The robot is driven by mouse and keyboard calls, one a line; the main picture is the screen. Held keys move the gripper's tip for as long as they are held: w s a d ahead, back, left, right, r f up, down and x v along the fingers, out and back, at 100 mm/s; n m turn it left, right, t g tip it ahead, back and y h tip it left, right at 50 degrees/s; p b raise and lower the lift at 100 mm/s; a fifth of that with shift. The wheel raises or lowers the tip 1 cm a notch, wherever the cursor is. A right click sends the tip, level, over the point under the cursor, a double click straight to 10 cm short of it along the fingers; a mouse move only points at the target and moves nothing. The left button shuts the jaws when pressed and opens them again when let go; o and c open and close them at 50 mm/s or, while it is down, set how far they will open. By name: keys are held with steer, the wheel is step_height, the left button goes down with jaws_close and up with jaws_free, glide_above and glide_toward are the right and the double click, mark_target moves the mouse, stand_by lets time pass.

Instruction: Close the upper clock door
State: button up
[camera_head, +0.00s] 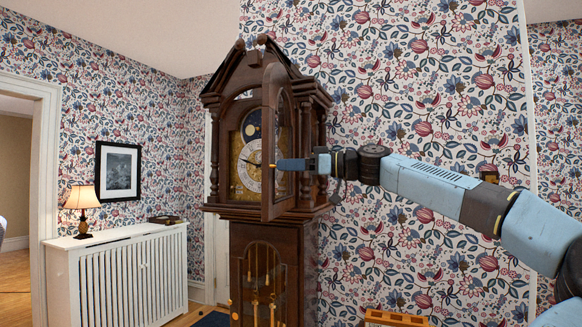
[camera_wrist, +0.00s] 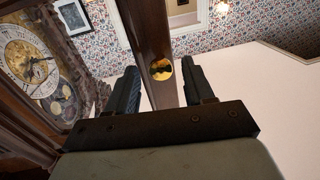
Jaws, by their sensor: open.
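The tall dark wood clock (camera_head: 214,150) stands against the papered wall. Its upper door (camera_head: 266,120) stands open, swung out toward the camera, and hides the right part of the dial (camera_head: 248,160). My gripper (camera_head: 281,164) is at mid-height of this door, beside its free edge. In the wrist view, my gripper (camera_wrist: 160,80) is open, with its two dark fingers on either side of the door's wooden frame (camera_wrist: 146,28). A round brass piece (camera_wrist: 161,69) on the frame shows between the fingers. Whether either finger touches the wood I cannot tell.
The lower clock door (camera_head: 238,285) looks shut, with weights behind its glass. A white radiator cover (camera_head: 120,275) with a lamp (camera_head: 82,200) stands at the left. A wooden thing (camera_head: 395,319) is at the bottom, right of the clock.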

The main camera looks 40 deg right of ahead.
jaws_close()
stand_by(0.4)
